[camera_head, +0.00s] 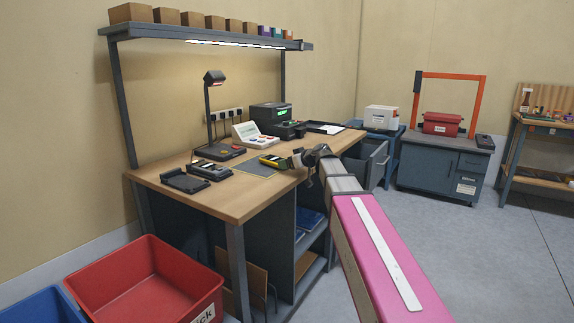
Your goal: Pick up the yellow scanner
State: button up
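The yellow scanner (271,160), with dark parts, lies on the wooden workbench top (222,199), near the front edge and beside a flat grey mat. My gripper (304,160) is at the bench's front edge, just right of the scanner. My pink and grey arm reaches toward it from the lower right. The gripper's fingers are small and partly hidden by my own wrist, so I cannot tell whether they are open or shut, or whether they touch the scanner.
Black devices (209,170) lie left of the grey mat (252,168). A lamp (210,105), a white keypad unit (252,134) and a dark printer (272,116) stand behind. A shelf (200,34) hangs overhead. A red bin (150,285) stands at lower left. Floor at right is clear.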

jog(key=shift+r, duration=0.45)
notch_tip(320, 180, up, 2)
jog(key=shift+r, duration=0.25)
jog(key=s+a+r, duration=0.1)
jog(key=s+r, duration=0.6)
jog(key=s, duration=0.4)
jog(key=w+d+m+t+h, duration=0.2)
jog(key=w+d+m+h, duration=0.3)
jog(key=d, duration=0.3)
jog(key=w+d+m+t+h, duration=0.2)
jog(key=w+d+m+h, duration=0.3)
jog(key=d, duration=0.4)
jog(key=s+a+n+g+y, duration=0.2)
jog(key=s+a+n+y, duration=0.3)
jog(key=a, duration=0.3)
jog(key=s+a+n+g+y, duration=0.2)
jog(key=s+a+n+y, duration=0.3)
jog(key=a, duration=0.4)
jog(key=shift+s+a, duration=0.25)
jog(key=shift+s, duration=0.05)
jog(key=shift+w, duration=0.1)
